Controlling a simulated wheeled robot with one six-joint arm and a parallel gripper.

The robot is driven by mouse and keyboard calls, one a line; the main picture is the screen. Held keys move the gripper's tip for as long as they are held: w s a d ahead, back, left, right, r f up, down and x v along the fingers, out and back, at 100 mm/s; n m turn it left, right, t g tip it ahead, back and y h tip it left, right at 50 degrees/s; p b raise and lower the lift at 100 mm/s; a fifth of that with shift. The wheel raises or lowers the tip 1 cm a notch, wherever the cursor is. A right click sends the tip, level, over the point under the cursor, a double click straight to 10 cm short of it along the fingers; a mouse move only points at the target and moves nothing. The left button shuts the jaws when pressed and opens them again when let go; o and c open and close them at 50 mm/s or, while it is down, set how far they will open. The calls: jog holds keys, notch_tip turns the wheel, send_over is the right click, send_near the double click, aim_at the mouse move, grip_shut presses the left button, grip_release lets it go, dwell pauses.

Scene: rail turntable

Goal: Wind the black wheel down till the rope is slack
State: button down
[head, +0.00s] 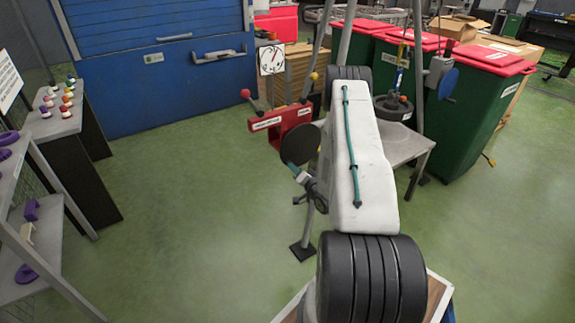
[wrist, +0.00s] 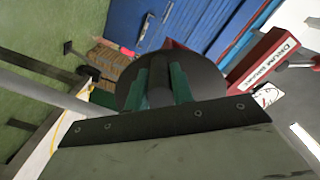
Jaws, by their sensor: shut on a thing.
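The black wheel (head: 300,144) is a dark disc left of my white arm. It fills the middle of the wrist view (wrist: 205,82). My gripper (head: 299,177) is at its near side. In the wrist view, my green fingers (wrist: 160,85) are closed around a dark grip in front of the disc. A rope (head: 401,55) runs down to a black round weight (head: 393,108) right of my arm, above or on a grey table (head: 404,148). I cannot tell whether the weight touches the table, or whether the rope is taut.
A red drum brake frame (head: 283,125) with levers and a white dial (head: 271,59) stand behind the wheel. A grey box with a blue disc (head: 448,83) is right of the rope. Green bins (head: 460,125) stand at right, shelves (head: 62,122) at left. The left floor is clear.

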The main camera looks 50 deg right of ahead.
jog(key=shift+s+d+f, duration=0.1)
jog(key=shift+f, duration=0.05)
jog(key=shift+s+d+f+n, duration=0.15)
jog(key=shift+d+f+n, duration=0.45)
jog(key=shift+n, duration=0.6)
jog(key=shift+s+d+f+n, duration=0.1)
jog(key=shift+d+f+n, duration=0.1)
jog(key=shift+d+n, duration=0.3)
jog(key=shift+s+d+f+n, duration=0.1)
jog(key=shift+d+f+n, duration=0.15)
jog(key=shift+n, duration=0.45)
jog(key=shift+d, duration=0.1)
jog(key=shift+s+d+f+n, duration=0.15)
jog(key=shift+d+n, duration=0.25)
jog(key=shift+n, duration=0.2)
jog(key=shift+d+f+n, duration=0.15)
jog(key=shift+d+n, duration=0.25)
jog(key=shift+n, duration=0.2)
